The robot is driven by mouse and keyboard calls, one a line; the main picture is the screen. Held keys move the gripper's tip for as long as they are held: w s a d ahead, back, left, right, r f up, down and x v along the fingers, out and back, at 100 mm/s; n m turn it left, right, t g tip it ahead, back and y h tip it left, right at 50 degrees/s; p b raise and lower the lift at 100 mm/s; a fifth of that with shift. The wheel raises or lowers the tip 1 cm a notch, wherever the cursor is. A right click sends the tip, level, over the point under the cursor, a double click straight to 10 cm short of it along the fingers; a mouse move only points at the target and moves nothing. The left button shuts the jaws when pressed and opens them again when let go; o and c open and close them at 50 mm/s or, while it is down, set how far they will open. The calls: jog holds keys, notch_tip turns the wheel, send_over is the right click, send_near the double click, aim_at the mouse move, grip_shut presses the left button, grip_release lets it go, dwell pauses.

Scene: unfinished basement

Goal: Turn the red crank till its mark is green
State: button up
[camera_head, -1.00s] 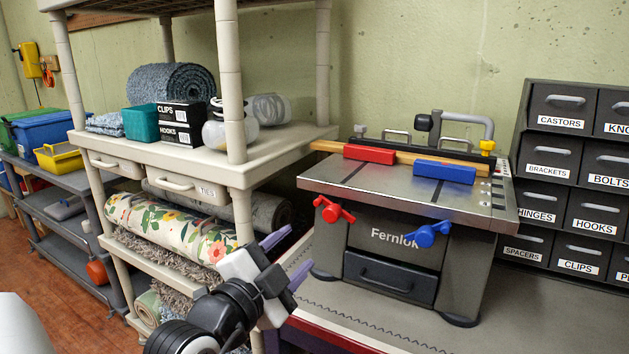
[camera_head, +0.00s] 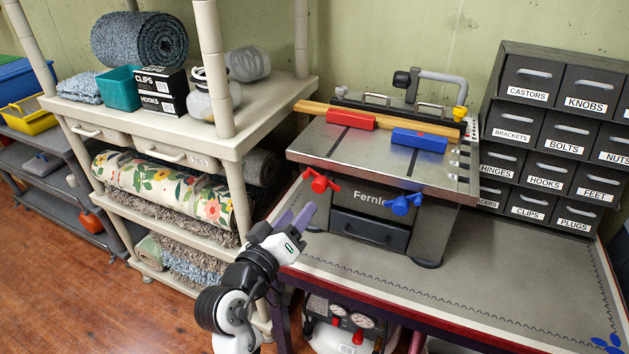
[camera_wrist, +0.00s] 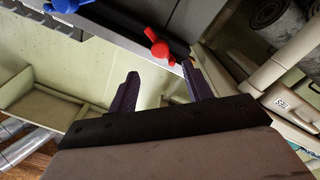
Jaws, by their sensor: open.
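The red crank (camera_head: 320,181) is on the front left of the grey machine (camera_head: 350,153) labelled "Fernlok", just under its tabletop. No green shows on it, and I cannot make out its mark. My gripper (camera_head: 297,217) is open and empty, below and slightly left of the red crank in the head view, with its purple fingers pointing up toward it. In the wrist view, the red crank (camera_wrist: 157,45) shows beyond the fingertips of my gripper (camera_wrist: 160,72), apart from them.
A blue crank (camera_head: 404,204) sits right of the red one. Red (camera_head: 350,120) and blue (camera_head: 419,140) blocks lie on the machine top. The cream shelf (camera_head: 235,145) stands close left of my gripper. Labelled drawers (camera_head: 546,154) stand right. The bench front is clear.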

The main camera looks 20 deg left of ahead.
aim_at(317, 189)
jog(key=w, duration=0.3)
jog(key=w+p, duration=0.1)
jog(key=w, duration=0.2)
jog(key=w+d+p, duration=0.1)
jog(key=w, duration=0.3)
jog(key=c, duration=1)
